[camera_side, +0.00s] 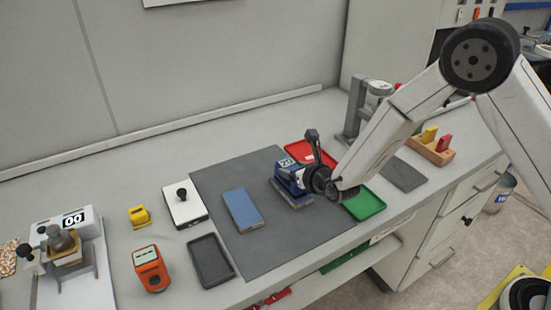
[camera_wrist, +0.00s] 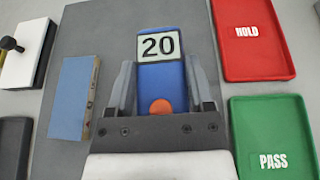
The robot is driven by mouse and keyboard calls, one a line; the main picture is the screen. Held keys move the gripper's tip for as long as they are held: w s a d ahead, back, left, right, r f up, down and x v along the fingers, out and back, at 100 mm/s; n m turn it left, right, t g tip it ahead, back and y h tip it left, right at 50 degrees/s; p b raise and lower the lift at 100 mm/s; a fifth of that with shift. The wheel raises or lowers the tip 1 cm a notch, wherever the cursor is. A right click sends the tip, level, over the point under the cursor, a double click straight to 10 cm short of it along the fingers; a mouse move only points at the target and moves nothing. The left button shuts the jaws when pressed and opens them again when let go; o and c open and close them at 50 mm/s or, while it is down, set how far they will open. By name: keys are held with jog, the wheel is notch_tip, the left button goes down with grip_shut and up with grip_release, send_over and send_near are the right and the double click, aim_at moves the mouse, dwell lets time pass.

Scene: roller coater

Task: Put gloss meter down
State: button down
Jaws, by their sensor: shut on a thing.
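The gloss meter is a blue block with a "20" display (camera_side: 287,164). In the wrist view the gloss meter (camera_wrist: 162,70) stands upright in the picture, with an orange round button below the display. My gripper (camera_side: 309,178) is shut on it; in the wrist view the grey fingers of my gripper (camera_wrist: 162,86) press on its left and right sides. The meter is over the right part of the dark grey mat (camera_side: 270,250), low down. A flat edge shows beneath it, but I cannot tell whether it touches what is below.
A blue panel (camera_side: 242,209) lies on the mat, left of the meter. The red HOLD tray (camera_wrist: 252,35) and green PASS tray (camera_wrist: 273,140) are to the right. A dark tray (camera_side: 211,261), orange device (camera_side: 150,268) and white plate (camera_side: 184,207) are left. The mat's front is clear.

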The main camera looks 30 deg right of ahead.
dwell(0.3)
grip_release()
jog(key=shift+f, duration=0.15)
jog(key=shift+r, duration=0.2)
jog(key=v, duration=1.2)
jog(key=shift+d, duration=0.15)
dwell(0.4)
